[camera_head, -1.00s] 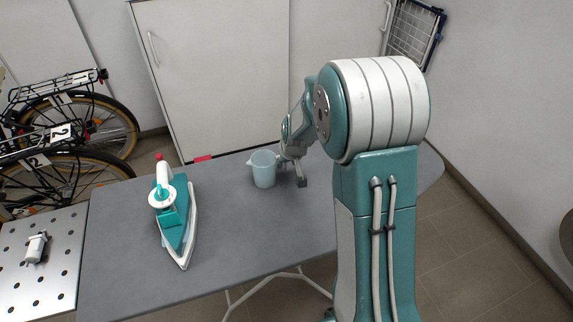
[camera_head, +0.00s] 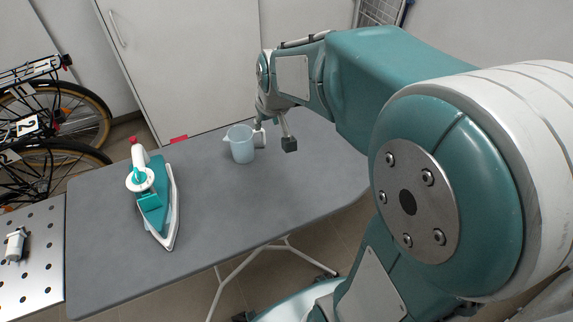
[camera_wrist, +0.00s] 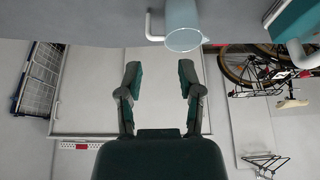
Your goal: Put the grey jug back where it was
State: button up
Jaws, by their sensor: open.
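The jug (camera_head: 240,145), pale blue-grey and translucent, stands upright on the grey ironing table (camera_head: 215,200), near its back edge. My gripper (camera_head: 275,140) is open and empty just right of the jug, with one finger close to the jug's handle side; I cannot tell whether they touch. In the wrist view the picture is upside down: the jug (camera_wrist: 182,18) is at the top with its white handle on the left, beyond the spread fingers of my gripper (camera_wrist: 160,76), and nothing is between them.
A teal and white iron (camera_head: 154,200) sits on the table left of the jug. A perforated metal plate (camera_head: 35,260) with a small white object adjoins on the left. Bicycles (camera_head: 50,125) stand further left. A white cabinet (camera_head: 190,65) is behind. The table's front is clear.

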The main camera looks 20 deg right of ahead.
jog(key=s+a+r, duration=0.2)
jog(key=s, duration=0.7)
jog(key=s+a+r, duration=0.2)
jog(key=s+r, duration=0.1)
jog(key=s, duration=0.7)
jog(key=shift+s+r+t, duration=0.2)
jog(key=shift+s+t, duration=0.05)
jog(key=shift+t, duration=0.05)
